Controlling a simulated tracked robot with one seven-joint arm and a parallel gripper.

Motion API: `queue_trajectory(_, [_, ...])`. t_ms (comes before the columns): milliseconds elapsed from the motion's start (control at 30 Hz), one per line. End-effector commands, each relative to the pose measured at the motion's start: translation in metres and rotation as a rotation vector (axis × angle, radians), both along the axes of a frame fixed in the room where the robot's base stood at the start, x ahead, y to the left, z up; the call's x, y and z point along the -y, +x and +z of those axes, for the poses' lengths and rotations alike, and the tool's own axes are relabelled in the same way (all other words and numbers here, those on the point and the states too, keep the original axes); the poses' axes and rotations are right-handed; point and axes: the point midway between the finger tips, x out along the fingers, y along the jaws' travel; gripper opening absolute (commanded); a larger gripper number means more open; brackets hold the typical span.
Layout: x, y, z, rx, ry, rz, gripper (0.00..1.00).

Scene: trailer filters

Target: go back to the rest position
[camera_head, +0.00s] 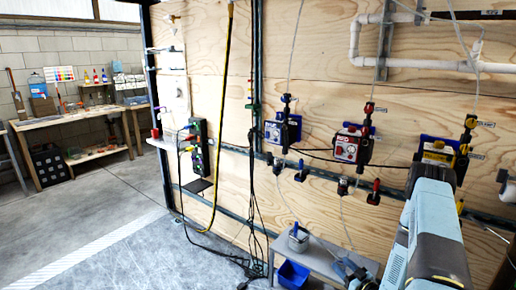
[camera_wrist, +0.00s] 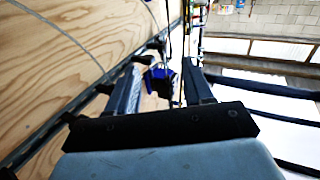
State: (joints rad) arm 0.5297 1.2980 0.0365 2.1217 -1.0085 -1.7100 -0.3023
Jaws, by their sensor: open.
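My gripper (camera_wrist: 160,74) shows in the wrist view with its two dark fingers spread apart and nothing held between them. A blue object (camera_wrist: 160,82) shows in the gap beyond the fingers, and I cannot tell which thing it is. In the head view my light-blue arm fills the lower right, in front of the plywood wall (camera_head: 320,60). I cannot clearly make out the fingers there. On the wall hang a blue unit (camera_head: 283,131), a red unit (camera_head: 346,150) and a yellow-and-blue unit (camera_head: 437,156). My arm partly covers the area below the yellow-and-blue unit.
A low grey bench (camera_head: 325,255) stands by the wall with a small container (camera_head: 298,239) on it. A blue bin (camera_head: 293,275) is at its front. Hoses and cables hang along the wall. The concrete floor (camera_head: 120,220) at left is open, with a wooden workbench (camera_head: 75,117) beyond.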

Motion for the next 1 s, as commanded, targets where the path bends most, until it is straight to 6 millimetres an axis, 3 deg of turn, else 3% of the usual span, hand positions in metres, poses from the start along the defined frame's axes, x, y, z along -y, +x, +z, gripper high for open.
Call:
queue_trajectory(367, [0.004, 0.040, 0.045, -0.081, -0.152, 0.004, 0.51])
queue_trajectory(700, [0.011, 0.079, 0.119, -0.213, -0.342, -0.042, 0.51])
queue_trajectory(1000, [0.014, 0.091, 0.194, -0.325, -0.463, -0.124, 0.51])
